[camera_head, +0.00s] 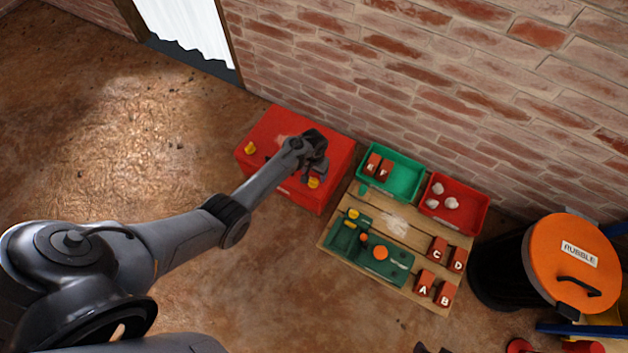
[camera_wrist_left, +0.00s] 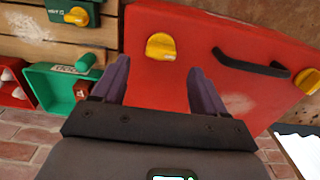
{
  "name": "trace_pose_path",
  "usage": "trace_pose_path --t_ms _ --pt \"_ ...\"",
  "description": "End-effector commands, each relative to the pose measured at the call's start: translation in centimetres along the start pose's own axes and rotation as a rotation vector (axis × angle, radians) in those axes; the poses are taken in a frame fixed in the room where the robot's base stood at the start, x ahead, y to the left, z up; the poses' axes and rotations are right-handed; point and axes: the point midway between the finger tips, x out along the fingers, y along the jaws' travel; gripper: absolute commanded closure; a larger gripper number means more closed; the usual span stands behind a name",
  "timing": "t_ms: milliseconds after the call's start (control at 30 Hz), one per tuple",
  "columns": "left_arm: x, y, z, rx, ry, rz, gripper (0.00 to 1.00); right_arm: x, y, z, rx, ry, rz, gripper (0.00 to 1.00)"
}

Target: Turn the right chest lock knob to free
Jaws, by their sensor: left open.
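The red chest (camera_head: 285,185) stands by the brick wall, with two yellow lock knobs on it. The right knob (camera_head: 313,183) lies just below my left gripper (camera_head: 318,168) in the head view. In the left wrist view the same knob (camera_wrist_left: 160,46) shows beyond and between the two open fingers (camera_wrist_left: 155,85), with nothing held. The left knob (camera_head: 250,148) is at the other end; it shows at the right edge of the wrist view (camera_wrist_left: 306,82). A black handle (camera_wrist_left: 250,62) sits between the knobs. Small dark tips at the head view's bottom edge may be my right gripper.
Right of the chest is a wooden board (camera_head: 410,235) with a green fixture (camera_head: 375,258) and lettered red blocks (camera_head: 437,249). A green bin (camera_head: 405,178) and red bin (camera_head: 470,210) stand behind it. An orange-lidded rubble barrel (camera_head: 565,255) stands far right. Floor at left is clear.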

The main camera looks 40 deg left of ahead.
Motion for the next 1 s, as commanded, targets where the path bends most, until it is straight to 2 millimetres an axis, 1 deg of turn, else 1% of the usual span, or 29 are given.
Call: trace_pose_path --t_ms 33,100,300,500,800,967,1000 --pt "1.4 0.0 0.0 -0.001 0.000 -0.001 0.28 1.2 0.0 0.4 -0.003 -0.001 0.002 0.57" --pt "2.4 0.0 0.0 -0.001 0.000 -0.001 0.28 1.9 0.1 0.7 -0.005 -0.001 0.004 0.57" --pt "4.2 0.0 0.0 0.000 0.001 0.000 0.28 3.2 0.1 1.1 -0.007 -0.002 0.006 0.57" --pt "4.9 0.0 0.0 0.000 0.000 0.000 0.28 3.7 0.0 1.2 -0.007 -0.002 0.005 0.57" --pt "4.9 0.0 0.0 0.000 0.000 0.000 0.28 3.6 -0.1 1.2 -0.002 0.000 0.001 0.57" --pt "4.9 0.0 0.0 0.000 0.000 0.000 0.52 3.6 -0.2 1.1 0.001 0.001 -0.001 0.57" --pt "4.9 0.0 0.0 0.000 0.000 0.000 0.58 3.6 -0.2 1.1 0.002 0.001 -0.002 0.57"
